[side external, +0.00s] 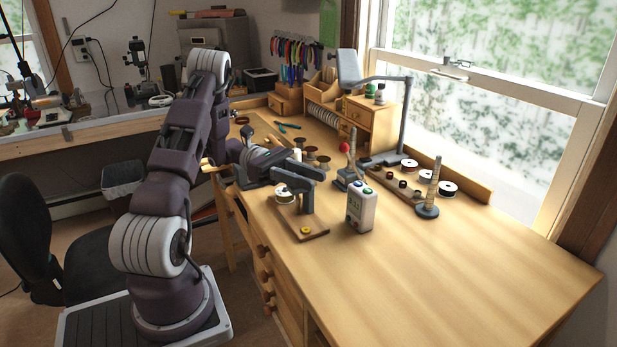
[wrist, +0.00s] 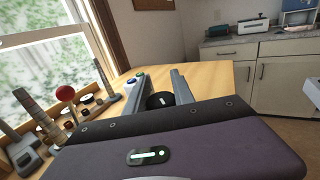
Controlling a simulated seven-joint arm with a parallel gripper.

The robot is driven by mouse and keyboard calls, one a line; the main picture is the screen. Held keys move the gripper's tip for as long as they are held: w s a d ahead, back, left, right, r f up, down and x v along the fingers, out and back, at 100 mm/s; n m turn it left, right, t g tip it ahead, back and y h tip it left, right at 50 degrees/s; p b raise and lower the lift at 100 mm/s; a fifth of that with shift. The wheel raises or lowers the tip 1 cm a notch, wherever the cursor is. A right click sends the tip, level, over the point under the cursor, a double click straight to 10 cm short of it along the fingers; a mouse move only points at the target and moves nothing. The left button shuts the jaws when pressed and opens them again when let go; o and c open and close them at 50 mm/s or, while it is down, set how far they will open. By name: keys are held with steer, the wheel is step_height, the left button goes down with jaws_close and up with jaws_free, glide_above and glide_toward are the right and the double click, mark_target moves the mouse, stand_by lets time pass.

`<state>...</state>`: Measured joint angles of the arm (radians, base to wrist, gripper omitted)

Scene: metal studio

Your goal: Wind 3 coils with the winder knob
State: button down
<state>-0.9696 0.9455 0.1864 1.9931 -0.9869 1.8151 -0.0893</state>
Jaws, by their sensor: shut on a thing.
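The winder is a wooden base board (side external: 300,222) at the front left of the bench, with a white-rimmed spool (side external: 285,197) and a small yellow disc (side external: 306,231). My gripper (side external: 306,208) reaches down over the board, its fingers beside the spool. In the wrist view my gripper (wrist: 158,92) shows two grey fingers on either side of a dark round part (wrist: 160,101). The fingers are shut on what seems to be the winder knob; the knob itself is mostly hidden by them. A pale counter box (side external: 361,209) with a display and coloured buttons stands right of the board.
A desk lamp (side external: 395,120) is at the window. The bench's right front is clear.

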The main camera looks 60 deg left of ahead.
steer(key=c, duration=1.1)
jaws_free()
steer(key=shift+o, duration=0.2)
steer(key=v, duration=0.7)
steer(key=s+d+r+m+g+y, duration=0.1)
steer(key=d+r+m+g+y, duration=0.3)
steer(key=d, duration=0.5)
steer(key=s+d+r+m+g+y, duration=0.2)
steer(key=d+r+m+g, duration=0.1)
steer(key=d+m+g, duration=0.4)
steer(key=s+d+r+m+t+y, duration=0.1)
steer(key=s+d+m+t+y, duration=0.7)
steer(key=s+m+y, duration=0.2)
steer(key=shift+s+d+r+m, duration=0.2)
steer(key=shift+r+m, duration=0.2)
steer(key=shift+m, duration=0.8)
